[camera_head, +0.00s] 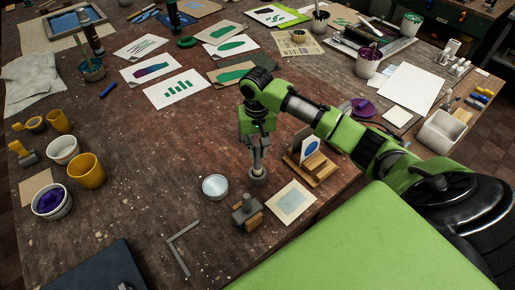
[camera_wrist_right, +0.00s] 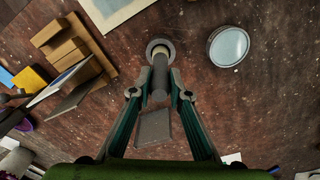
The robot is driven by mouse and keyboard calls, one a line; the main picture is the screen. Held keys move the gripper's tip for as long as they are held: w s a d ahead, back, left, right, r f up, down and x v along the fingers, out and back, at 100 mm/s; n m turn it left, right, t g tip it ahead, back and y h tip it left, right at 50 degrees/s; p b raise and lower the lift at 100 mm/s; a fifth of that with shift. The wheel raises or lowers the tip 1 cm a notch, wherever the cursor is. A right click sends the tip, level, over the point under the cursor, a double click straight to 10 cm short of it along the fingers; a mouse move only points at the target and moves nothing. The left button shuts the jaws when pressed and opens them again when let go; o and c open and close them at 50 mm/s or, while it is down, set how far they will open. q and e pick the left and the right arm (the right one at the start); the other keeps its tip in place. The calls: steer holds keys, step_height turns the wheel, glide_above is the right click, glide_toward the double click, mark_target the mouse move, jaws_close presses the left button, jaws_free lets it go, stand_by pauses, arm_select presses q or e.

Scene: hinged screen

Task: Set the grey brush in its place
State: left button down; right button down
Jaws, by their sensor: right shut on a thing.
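My right gripper (camera_head: 258,160) (camera_wrist_right: 159,84) points down and is shut on the grey brush (camera_wrist_right: 154,124). In the right wrist view the brush's flat grey end lies between my fingers, towards the camera, and its round shaft runs down past the fingertips. A round grey holder (camera_head: 257,178) (camera_wrist_right: 159,46) stands on the table right below the gripper. The shaft's lower end overlaps the holder's mouth; how deep it sits inside cannot be told. My left gripper is not in view.
A round pale-topped tin (camera_head: 215,187) (camera_wrist_right: 229,46) stands close by the holder. A wooden rack (camera_head: 312,170) with upright cards, a grey-and-wood block (camera_head: 246,212) and a flat card (camera_head: 291,201) are near. The brown table (camera_head: 170,150) is clear left of the gripper.

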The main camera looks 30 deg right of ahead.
mark_target(257, 158)
steer(key=shift+f+b, duration=0.5)
steer(key=shift+f, duration=1.6)
steer(key=c, duration=1.8)
jaws_free()
steer(key=shift+r, duration=0.15)
step_height(257, 158, up, 12)
steer(key=shift+a+f, duration=0.1)
steer(key=shift+f, duration=0.1)
